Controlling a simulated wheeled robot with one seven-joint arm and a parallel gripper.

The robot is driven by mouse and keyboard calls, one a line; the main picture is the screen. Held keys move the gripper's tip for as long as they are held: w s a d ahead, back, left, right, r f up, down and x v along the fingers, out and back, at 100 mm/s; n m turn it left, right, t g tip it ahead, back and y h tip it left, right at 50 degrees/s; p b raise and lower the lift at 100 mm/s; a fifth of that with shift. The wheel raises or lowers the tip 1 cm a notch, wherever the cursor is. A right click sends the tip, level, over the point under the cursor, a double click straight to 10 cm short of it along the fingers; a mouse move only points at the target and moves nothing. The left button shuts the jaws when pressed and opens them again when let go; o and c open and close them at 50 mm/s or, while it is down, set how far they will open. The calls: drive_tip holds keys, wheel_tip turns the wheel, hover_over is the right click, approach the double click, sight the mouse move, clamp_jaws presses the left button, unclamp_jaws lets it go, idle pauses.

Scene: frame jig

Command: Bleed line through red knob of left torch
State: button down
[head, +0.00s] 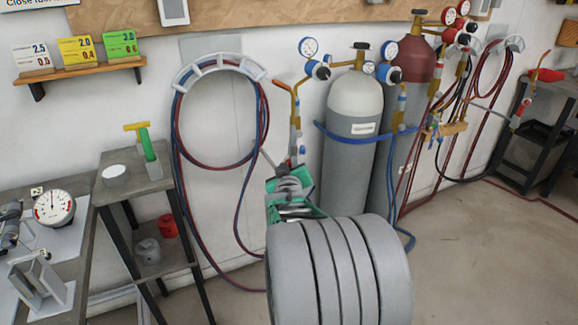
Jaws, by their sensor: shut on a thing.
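The left torch (295,115) hangs upright in front of the white wall, its brass tip bent to the left at the top. A blue knob (302,151) shows low on its right side. A bit of the red knob (289,163) shows at its lower end, mostly hidden by my gripper (286,166). My gripper reaches up to the torch's lower end and is shut there, on what looks like the red knob. The fingertips are small and partly hidden, so the exact contact is hard to see.
A grey cylinder (352,150) with a blue strap stands just right of the torch, a red-topped one (411,60) behind it. Hoses (180,150) loop from a wall hanger at left. A small shelf stand (135,180) is further left. Open floor lies right.

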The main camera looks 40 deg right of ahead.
idle(0.4)
drive_tip(key=c, duration=1.2)
unclamp_jaws()
drive_tip(key=shift+a, duration=0.1)
drive_tip(key=v, duration=0.7)
drive_tip(key=shift+s+a+p, duration=0.2)
drive_tip(key=shift+s+p, duration=0.05)
drive_tip(key=shift+p, duration=0.05)
